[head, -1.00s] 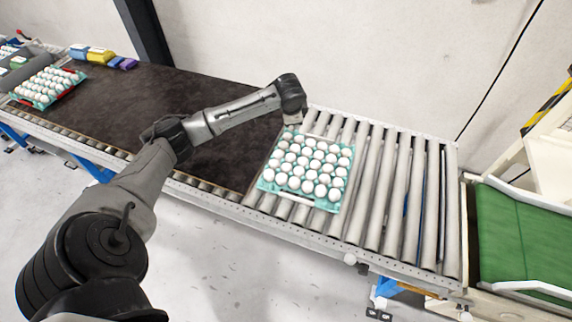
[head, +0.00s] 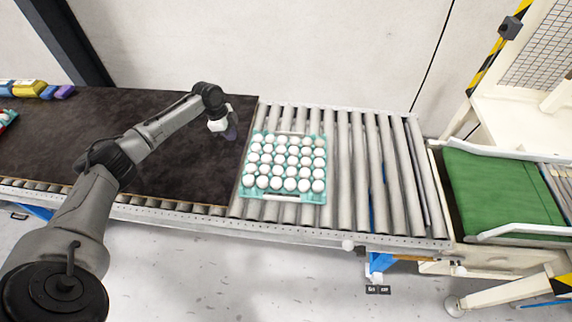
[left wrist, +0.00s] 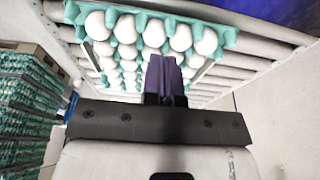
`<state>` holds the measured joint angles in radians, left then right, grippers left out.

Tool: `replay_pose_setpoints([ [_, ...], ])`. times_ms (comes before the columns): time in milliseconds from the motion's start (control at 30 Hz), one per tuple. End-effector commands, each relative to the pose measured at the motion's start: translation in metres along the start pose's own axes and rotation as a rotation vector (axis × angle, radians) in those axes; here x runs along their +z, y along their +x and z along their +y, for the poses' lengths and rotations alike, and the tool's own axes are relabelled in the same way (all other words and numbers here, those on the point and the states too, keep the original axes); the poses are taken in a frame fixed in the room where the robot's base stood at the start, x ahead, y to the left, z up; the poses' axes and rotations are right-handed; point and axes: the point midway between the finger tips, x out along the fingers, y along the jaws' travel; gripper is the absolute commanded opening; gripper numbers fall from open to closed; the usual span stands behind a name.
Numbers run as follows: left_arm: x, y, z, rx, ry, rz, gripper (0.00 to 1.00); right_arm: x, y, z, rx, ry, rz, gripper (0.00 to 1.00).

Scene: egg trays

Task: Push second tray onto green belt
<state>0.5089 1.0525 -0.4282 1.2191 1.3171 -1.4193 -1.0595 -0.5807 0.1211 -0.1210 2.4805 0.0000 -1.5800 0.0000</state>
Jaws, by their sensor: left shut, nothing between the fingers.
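A teal tray full of white eggs (head: 318,197) lies on the left part of the grey rollers. The tray (left wrist: 229,38) also shows in the left wrist view, just beyond the fingers. My left gripper (head: 231,133) is shut and empty, above the dark mat's right end, to the left of the tray and apart from it. Its dark fingers (left wrist: 164,78) are together in the left wrist view. The green belt (head: 500,195) is at the right, past the end of the rollers. My right gripper is not in view.
Bare rollers (head: 385,180) lie between the tray and the belt. Yellow and purple packs (head: 30,88) lie at the mat's back. White rails border the belt.

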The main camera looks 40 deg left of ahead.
Motion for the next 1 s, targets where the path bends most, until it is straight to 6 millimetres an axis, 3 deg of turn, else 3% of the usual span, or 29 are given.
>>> replay_pose_setpoints([
  [567,0.017,0.067,0.000,-0.001,-0.001,-0.001,0.00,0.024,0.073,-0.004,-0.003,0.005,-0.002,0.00],
  [1000,0.027,0.107,0.000,0.001,-0.003,0.000,0.00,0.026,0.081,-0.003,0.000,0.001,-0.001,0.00],
])
